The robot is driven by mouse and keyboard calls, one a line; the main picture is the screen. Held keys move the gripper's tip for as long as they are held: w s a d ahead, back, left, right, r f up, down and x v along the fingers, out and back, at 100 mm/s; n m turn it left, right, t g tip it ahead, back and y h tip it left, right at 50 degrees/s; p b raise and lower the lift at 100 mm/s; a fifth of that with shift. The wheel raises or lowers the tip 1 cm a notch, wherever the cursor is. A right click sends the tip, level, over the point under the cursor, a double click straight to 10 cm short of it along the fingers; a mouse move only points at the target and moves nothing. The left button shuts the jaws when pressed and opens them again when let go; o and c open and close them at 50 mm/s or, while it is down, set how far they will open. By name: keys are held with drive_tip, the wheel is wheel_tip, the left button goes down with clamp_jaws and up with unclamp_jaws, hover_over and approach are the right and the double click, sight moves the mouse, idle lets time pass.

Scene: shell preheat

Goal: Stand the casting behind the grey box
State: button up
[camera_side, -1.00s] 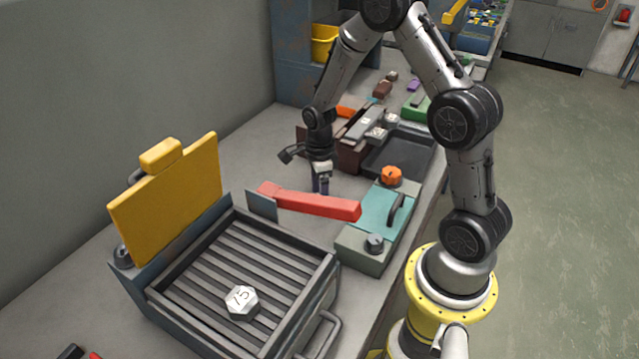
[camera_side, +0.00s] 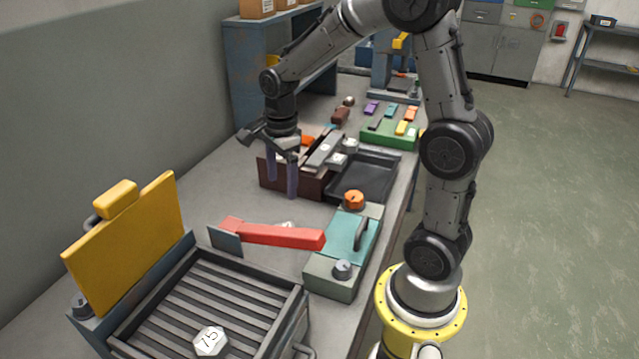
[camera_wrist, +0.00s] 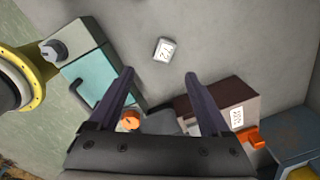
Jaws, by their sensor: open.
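A small pale casting (camera_wrist: 164,49) with a dark number on its face sits alone on the bench in the wrist view. In the side view a small pale piece (camera_side: 287,225), likely the same one, shows just behind the red bar, mostly hidden. A grey-sided box (camera_side: 328,275) with a teal top, dial and orange knob stands at the bench front; it also shows in the wrist view (camera_wrist: 90,75). My gripper (camera_side: 282,188) is open and empty above the bench, fingers pointing down; in the wrist view its fingertips (camera_wrist: 159,73) are apart, with the casting beyond them.
A slatted grey heater (camera_side: 205,290) with a raised yellow lid (camera_side: 125,240) and a pale hexagonal piece (camera_side: 209,341) stands front left. A red bar (camera_side: 275,236) crosses beside the grey-sided box. A brown rack (camera_side: 305,182) and dark tray (camera_side: 365,180) lie beyond. Bare bench lies left.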

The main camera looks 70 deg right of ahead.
drive_tip(key=s+a+r+n+t, duration=0.2)
drive_tip(key=s+a+r+n, duration=0.2)
drive_tip(key=s+n, duration=0.4)
drive_tip(key=s+a+r+n+t, duration=0.3)
drive_tip(key=s+n, duration=0.6)
drive_tip(key=n, duration=0.6)
drive_tip(key=shift+a+r+n, duration=0.4)
drive_tip(key=shift+a+r, duration=0.9)
drive_tip(key=shift+a, duration=0.05)
drive_tip(key=shift+s, duration=0.1)
